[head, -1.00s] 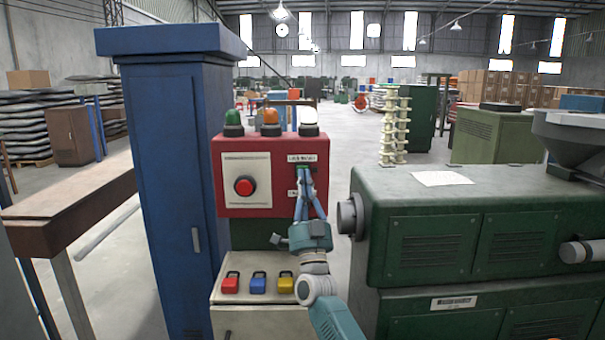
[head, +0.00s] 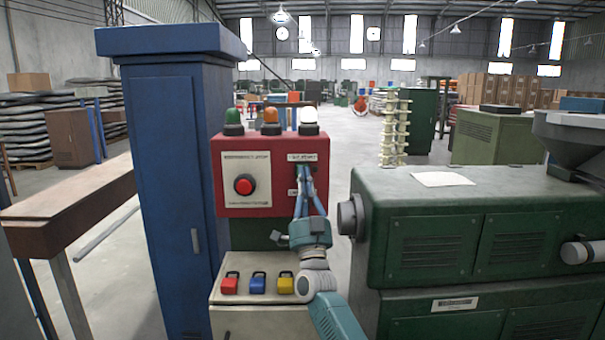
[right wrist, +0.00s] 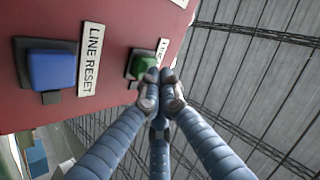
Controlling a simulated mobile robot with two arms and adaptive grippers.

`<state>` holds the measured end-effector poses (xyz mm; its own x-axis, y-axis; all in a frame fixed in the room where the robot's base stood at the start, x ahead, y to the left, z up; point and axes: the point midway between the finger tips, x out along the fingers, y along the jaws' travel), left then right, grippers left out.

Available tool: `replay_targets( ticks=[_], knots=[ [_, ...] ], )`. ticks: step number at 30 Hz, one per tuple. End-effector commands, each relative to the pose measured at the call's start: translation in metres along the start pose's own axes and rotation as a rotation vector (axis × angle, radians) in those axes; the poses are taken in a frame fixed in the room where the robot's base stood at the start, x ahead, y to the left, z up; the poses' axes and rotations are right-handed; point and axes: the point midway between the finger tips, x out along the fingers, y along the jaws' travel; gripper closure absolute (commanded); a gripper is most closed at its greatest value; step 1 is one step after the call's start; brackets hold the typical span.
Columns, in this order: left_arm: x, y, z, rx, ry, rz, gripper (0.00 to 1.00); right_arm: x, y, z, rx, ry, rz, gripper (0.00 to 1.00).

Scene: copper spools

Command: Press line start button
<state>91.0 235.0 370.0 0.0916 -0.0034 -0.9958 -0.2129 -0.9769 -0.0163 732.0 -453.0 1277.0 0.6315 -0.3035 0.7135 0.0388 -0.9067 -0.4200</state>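The red control box (head: 228,200) stands on a pedestal beside the blue cabinet. In the right wrist view a green button (right wrist: 141,64) is on the red panel (right wrist: 115,20); its label is mostly hidden, so I cannot read it. A blue button (right wrist: 52,70) beside it has a label reading LINE RESET. My right gripper (head: 304,169) is in front of the panel's right side, fingers pointing at it. In the right wrist view its fingertips (right wrist: 160,76) are together, empty, overlapping the green button's edge. I cannot tell whether they touch it. My left gripper is out of view.
A large red button (head: 244,186) is on a pale plate at the panel's left. Green, orange and white lamps (head: 270,117) top the box. Several colored padlocks (head: 258,284) sit on the ledge below. The blue cabinet (head: 170,180) and green machine (head: 430,235) flank the box closely.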

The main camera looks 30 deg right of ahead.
Motion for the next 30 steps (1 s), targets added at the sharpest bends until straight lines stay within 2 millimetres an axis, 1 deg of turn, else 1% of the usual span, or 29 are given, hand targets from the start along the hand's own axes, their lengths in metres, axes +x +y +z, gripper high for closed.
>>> replay_targets(
  ticks=[14, 22, 30],
  knots=[
    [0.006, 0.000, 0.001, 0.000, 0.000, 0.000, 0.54, 0.004, 0.003, 0.003, 0.000, 0.001, 0.000, 1.00],
    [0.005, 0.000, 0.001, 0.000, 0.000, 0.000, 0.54, 0.004, 0.003, 0.002, 0.000, 0.000, 0.000, 1.00],
    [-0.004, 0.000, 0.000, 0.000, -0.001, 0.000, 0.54, -0.002, -0.003, -0.003, 0.000, -0.001, 0.000, 1.00]
  ],
)
